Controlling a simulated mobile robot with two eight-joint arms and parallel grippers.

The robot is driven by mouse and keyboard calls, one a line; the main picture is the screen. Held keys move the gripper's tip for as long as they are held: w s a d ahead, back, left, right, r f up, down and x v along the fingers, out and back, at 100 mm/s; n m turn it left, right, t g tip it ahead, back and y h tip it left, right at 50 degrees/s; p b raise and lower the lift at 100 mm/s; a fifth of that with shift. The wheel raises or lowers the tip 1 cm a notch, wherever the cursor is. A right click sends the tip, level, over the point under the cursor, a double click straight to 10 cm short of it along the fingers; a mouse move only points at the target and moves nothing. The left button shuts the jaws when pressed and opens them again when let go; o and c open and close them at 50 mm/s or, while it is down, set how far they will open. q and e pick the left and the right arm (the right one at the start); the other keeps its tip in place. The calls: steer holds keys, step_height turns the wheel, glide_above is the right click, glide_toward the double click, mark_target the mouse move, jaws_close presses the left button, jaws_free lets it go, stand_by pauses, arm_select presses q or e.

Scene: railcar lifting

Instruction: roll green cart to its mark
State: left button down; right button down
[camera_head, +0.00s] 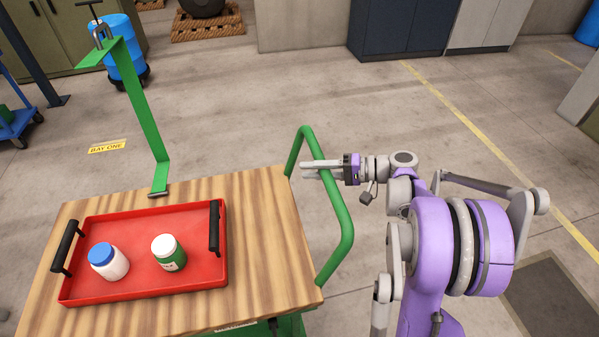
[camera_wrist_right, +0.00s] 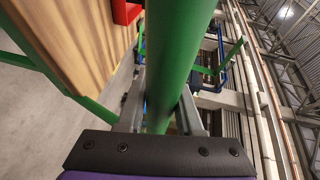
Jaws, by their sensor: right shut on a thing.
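The green cart has a wooden top (camera_head: 262,230) and a green tubular push handle (camera_head: 343,222) at its right end. My right gripper (camera_head: 312,170) is shut on the upper part of that handle. In the right wrist view the green handle tube (camera_wrist_right: 178,60) runs between the fingers of my right gripper (camera_wrist_right: 160,118). A yellow floor mark reading "BAY ONE" (camera_head: 107,146) lies on the concrete beyond the cart, at the left. My left gripper is not in view.
On the cart sits a red tray (camera_head: 140,282) with black handles, holding a blue-capped white jar (camera_head: 110,264) and a green-and-white jar (camera_head: 168,252). A green bracket post (camera_head: 143,103) rises from the cart. A blue barrel (camera_head: 120,50) stands behind. Floor behind the cart is open.

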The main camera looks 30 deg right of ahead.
steer(key=shift+s+d, duration=0.1)
steer(key=shift+d, duration=0.1)
steer(key=c, duration=0.6)
jaws_free()
steer(key=v, duration=1)
steer(key=shift+s+d+r, duration=0.1)
steer(key=shift+s+d, duration=0.15)
steer(key=shift+d, duration=0.05)
